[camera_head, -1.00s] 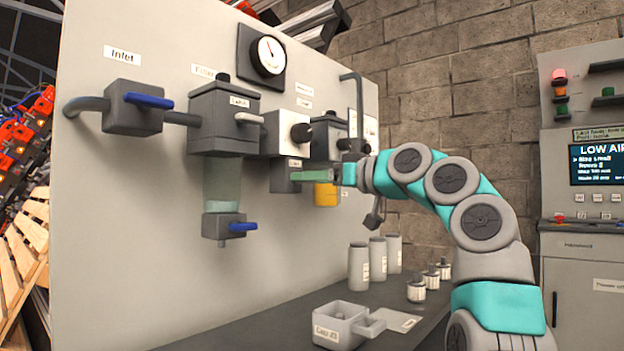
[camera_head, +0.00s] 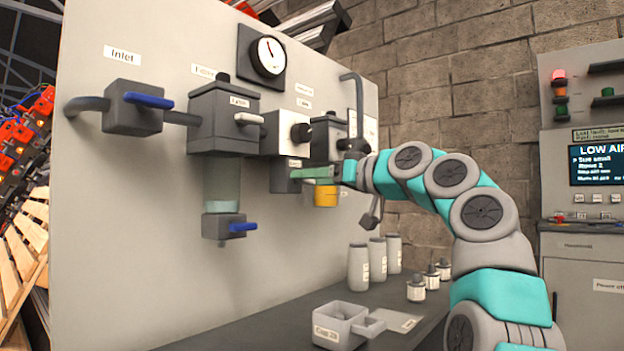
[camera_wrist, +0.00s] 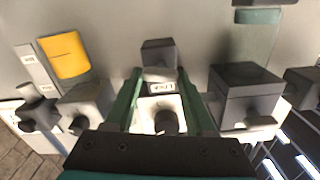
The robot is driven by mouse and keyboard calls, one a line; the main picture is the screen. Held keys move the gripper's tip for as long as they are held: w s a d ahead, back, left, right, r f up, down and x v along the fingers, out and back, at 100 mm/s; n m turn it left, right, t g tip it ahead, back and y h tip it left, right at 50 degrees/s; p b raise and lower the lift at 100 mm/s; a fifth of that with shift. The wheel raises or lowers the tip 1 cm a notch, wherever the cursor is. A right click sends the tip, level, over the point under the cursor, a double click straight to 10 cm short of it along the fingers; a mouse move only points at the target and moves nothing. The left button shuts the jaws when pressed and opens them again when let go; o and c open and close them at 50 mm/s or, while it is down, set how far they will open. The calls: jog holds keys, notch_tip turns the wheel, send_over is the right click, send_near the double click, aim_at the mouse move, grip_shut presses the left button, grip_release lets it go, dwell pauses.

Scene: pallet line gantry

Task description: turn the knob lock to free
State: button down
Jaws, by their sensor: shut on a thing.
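A white block with a black knob (camera_head: 301,132) is in the middle of the panel. A small dark block (camera_head: 283,180) sits under it, with a small label between them. In the head view my gripper (camera_head: 298,173) reaches in from the right at the height of this dark block, below the black knob. In the wrist view my gripper's green fingers (camera_wrist: 158,76) stand one on each side of the dark block (camera_wrist: 158,51), shut on it. The black knob (camera_wrist: 166,122) shows nearer the camera, between the fingers. The exact contact at the fingertips is hard to see.
The filter housing (camera_head: 224,121) is to the left, and another dark housing (camera_head: 326,137) is close to the right. A yellow cup (camera_head: 326,194) hangs under my fingers. A gauge (camera_head: 268,55) is above. Bottles (camera_head: 358,267) and an open box (camera_head: 340,325) stand on the bench.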

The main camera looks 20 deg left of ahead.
jog(key=shift+f, duration=0.1)
jog(key=shift+m, duration=0.8)
jog(key=shift+w+d+f+m+p, duration=0.1)
jog(key=shift+m+p, duration=1.95)
jog(key=shift+m, duration=1.45)
jog(key=shift+w+f+m+p, duration=0.1)
jog(key=shift+m+p, duration=1.95)
jog(key=shift+m, duration=1.45)
